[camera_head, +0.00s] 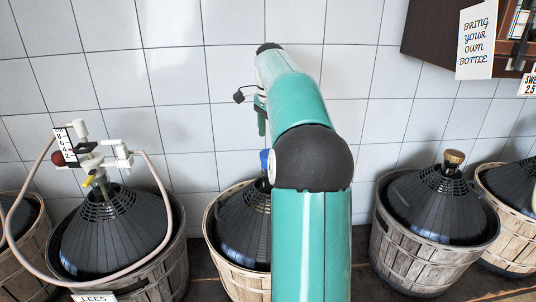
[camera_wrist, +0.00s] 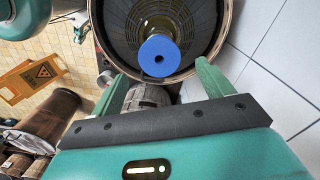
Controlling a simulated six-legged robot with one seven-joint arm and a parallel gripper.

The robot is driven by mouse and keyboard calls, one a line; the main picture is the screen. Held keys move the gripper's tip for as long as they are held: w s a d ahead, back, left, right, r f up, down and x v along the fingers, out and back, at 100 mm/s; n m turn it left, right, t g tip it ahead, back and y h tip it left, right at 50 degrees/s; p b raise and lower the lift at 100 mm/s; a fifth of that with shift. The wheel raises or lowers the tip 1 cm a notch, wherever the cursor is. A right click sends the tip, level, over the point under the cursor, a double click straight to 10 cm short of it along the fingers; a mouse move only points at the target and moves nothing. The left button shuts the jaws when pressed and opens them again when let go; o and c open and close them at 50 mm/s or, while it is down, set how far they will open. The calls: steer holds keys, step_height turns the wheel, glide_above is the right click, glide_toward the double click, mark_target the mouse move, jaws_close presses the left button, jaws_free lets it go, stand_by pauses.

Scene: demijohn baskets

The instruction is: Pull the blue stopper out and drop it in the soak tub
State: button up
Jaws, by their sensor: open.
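The blue stopper (camera_head: 264,160) sits in the neck of the middle demijohn (camera_head: 240,225), partly hidden behind my arm in the head view. In the wrist view the stopper (camera_wrist: 159,55) shows as a round blue top with a dark hole, and the dark demijohn and basket rim surround it. My gripper (camera_wrist: 163,78) is open and empty, its two green fingers spread on either side below the stopper in the picture. In the head view my gripper (camera_head: 262,115) is above the stopper, apart from it. I cannot make out a soak tub in either view.
A left demijohn (camera_head: 112,235) carries a hose and valve fitting (camera_head: 90,155). A right demijohn (camera_head: 435,205) has a cork (camera_head: 453,158). A tiled wall stands close behind. A yellow sign (camera_wrist: 38,73) and a wooden barrel (camera_wrist: 45,115) show in the wrist view.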

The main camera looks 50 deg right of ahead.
step_height(320, 180, down, 6)
steer(key=shift+s+d+f, duration=0.1)
steer(key=shift+s+f, duration=0.05)
steer(key=shift+f, duration=0.55)
steer(key=shift+r, duration=0.1)
steer(key=c, duration=1.1)
